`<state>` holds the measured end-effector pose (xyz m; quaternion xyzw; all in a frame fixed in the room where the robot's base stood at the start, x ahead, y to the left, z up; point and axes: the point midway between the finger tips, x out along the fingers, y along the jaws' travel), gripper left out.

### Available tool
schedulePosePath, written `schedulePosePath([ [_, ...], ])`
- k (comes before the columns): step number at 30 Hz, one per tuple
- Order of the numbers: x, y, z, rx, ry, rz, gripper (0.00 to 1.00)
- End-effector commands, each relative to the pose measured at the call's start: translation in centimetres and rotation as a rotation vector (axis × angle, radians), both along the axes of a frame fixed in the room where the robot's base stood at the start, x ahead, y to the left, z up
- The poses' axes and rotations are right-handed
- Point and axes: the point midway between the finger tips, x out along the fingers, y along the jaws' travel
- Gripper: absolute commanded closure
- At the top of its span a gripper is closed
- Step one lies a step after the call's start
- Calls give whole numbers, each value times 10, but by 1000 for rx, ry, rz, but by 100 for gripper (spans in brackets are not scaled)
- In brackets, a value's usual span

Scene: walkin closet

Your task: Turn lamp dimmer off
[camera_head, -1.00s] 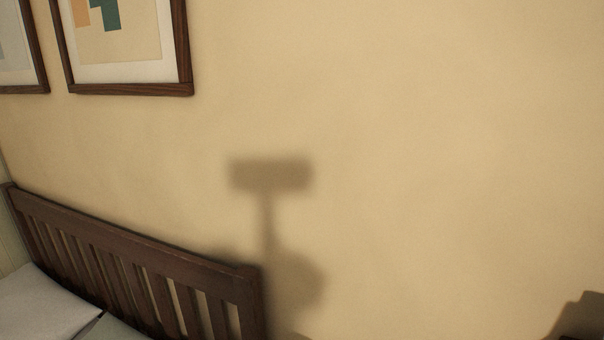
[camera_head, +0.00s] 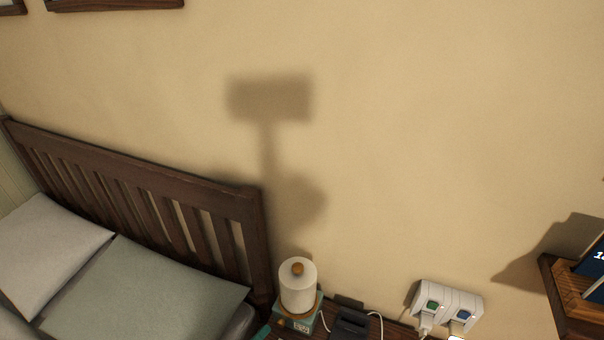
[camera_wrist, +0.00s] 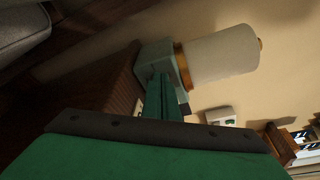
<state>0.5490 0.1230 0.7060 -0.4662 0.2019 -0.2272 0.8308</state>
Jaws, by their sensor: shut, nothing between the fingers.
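A small lamp with a white cylindrical shade (camera_head: 298,285), a wooden cap and a teal base (camera_head: 304,326) stands beside the bed's headboard. A small orange-brown spot shows low on the base's left side; I cannot tell if it is the dimmer. In the wrist view the lamp's shade (camera_wrist: 222,54) lies sideways in the picture. My gripper (camera_wrist: 163,92), green, is shut and empty, its tips close to the lamp base; I cannot tell if they touch. A small green part of it (camera_head: 262,332) shows at the bottom edge of the head view.
A bed with a dark slatted headboard (camera_head: 150,182) and pillows (camera_head: 48,245) is at left. A dark stand (camera_head: 352,322) and a white wall outlet block (camera_head: 446,303) with plugs are right of the lamp. A wooden shelf (camera_head: 570,300) with a screen is at far right.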

Motion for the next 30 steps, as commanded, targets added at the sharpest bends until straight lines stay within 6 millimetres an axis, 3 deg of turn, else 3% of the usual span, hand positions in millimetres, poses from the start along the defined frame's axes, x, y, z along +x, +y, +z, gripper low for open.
schedulePosePath([
  [8, -23, 11, 0, 1, 0, 1, 100],
  [19, -26, 11, 1, -2, -1, 1, 100],
  [22, -33, 10, 9, -33, 0, -2, 100],
  [27, -68, 0, 51, -193, 13, -20, 100],
  [30, -102, 5, 51, -298, 107, 48, 100],
])
